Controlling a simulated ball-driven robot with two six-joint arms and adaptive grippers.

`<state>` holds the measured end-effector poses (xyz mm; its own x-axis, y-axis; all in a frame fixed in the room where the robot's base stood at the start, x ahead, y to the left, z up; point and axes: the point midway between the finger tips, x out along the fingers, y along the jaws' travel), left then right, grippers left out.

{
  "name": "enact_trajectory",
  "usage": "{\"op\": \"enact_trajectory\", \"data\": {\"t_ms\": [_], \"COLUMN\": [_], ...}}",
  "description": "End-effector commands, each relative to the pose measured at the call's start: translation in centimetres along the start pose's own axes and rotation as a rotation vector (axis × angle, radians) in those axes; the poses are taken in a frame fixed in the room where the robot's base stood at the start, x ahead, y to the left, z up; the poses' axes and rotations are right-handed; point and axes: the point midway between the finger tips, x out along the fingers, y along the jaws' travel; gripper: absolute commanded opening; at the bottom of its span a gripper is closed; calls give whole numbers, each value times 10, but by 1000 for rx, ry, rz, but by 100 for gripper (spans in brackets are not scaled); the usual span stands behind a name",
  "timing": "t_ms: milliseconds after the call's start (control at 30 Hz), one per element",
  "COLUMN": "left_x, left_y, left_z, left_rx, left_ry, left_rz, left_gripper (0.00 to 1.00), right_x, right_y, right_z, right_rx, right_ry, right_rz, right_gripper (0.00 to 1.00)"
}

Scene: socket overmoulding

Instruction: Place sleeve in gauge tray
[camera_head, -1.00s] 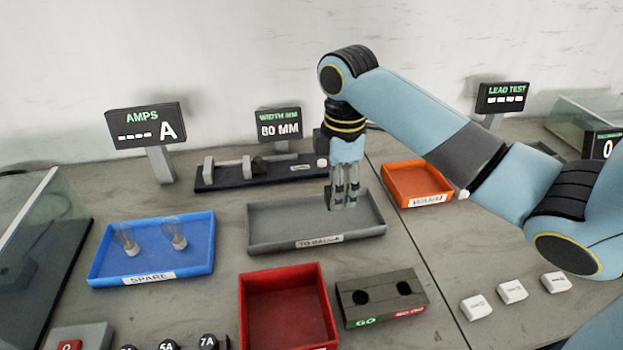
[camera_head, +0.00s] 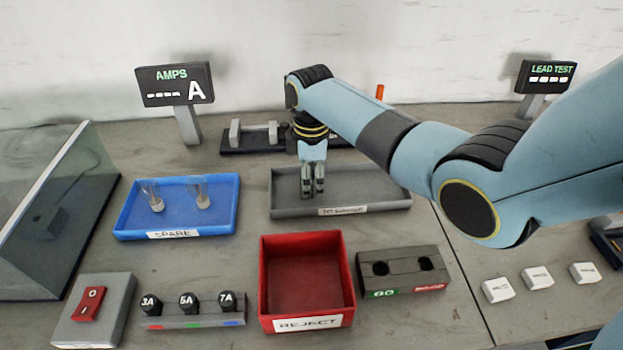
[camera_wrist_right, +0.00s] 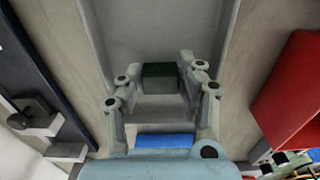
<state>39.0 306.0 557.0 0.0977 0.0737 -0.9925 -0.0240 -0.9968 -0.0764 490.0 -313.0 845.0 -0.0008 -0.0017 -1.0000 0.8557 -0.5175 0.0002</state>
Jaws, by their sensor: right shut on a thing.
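The gauge tray (camera_head: 390,205) is a shallow grey tray with a white label on its front, at the middle of the head view. My right gripper (camera_head: 313,192) points down over the left part of this tray. In the right wrist view the fingers (camera_wrist_right: 160,78) are shut on a small dark green block-like piece (camera_wrist_right: 160,72), which I take as the sleeve. The grey tray floor (camera_wrist_right: 160,25) shows beyond it. I cannot tell whether the piece touches the floor. My left gripper is not in view.
A blue SPARE tray (camera_head: 178,219) with two clear pieces stands left. A red REJECT bin (camera_head: 305,310) and a grey GO block (camera_head: 405,268) stand in front. A dark width gauge (camera_head: 252,138) stands behind. My right arm covers the back right.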

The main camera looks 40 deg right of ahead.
Motion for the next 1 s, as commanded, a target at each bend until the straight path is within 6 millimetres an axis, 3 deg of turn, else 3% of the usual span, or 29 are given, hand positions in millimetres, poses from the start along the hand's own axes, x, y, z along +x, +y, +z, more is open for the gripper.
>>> {"op": "enact_trajectory", "data": {"t_ms": [233, 267, 433, 767, 1000], "left_x": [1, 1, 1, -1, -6], "left_y": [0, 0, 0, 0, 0], "left_z": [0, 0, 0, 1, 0], "left_rx": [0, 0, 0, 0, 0], "left_ry": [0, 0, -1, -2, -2], "left_rz": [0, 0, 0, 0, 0], "left_gripper": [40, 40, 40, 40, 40], "right_x": [2, 3, 2, -3, -46], "right_y": [0, 0, 0, 0, 1], "right_z": [0, 0, 0, 0, 0], "right_rx": [0, 0, 0, 0, -1], "right_ry": [0, 0, 0, 1, 2], "right_rz": [0, 0, 0, 1, 4], "right_gripper": [12, 39, 61, 61, 61]}}
